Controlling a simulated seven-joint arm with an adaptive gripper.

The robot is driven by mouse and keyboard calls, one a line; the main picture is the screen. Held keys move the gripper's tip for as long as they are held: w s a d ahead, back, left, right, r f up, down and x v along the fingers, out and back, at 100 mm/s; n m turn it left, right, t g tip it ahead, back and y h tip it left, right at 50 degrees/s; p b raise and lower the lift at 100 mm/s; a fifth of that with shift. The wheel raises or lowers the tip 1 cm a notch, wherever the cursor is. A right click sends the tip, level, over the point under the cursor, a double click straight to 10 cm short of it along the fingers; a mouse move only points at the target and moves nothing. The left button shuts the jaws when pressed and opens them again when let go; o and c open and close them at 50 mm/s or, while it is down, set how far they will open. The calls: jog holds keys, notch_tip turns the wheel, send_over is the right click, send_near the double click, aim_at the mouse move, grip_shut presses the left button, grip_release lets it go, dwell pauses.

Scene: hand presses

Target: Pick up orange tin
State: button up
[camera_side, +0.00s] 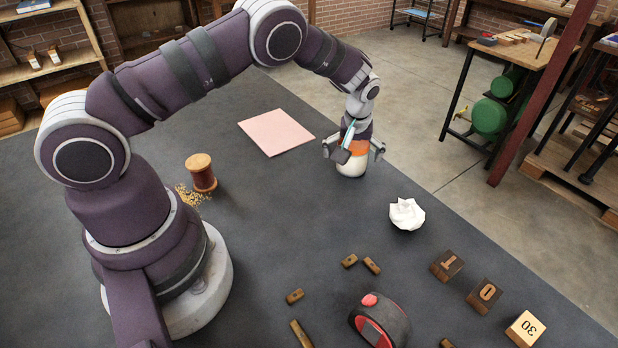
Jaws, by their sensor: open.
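The orange tin (353,164) stands upright on the dark table near its far right edge. It has an orange upper band and a white lower part. My gripper (352,153) points down over it, with its fingers spread around the upper part of the tin. The fingers are open, and I cannot tell whether any of them touches the tin. My gripper hides the top of the tin.
A pink sheet (276,132) lies left of the tin. A crumpled white paper (406,214) lies nearer, to the right. A wooden spool (201,173) stands at left. The table between is clear.

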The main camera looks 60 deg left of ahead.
jog(key=c, duration=1.2)
jog(key=shift+r, duration=0.1)
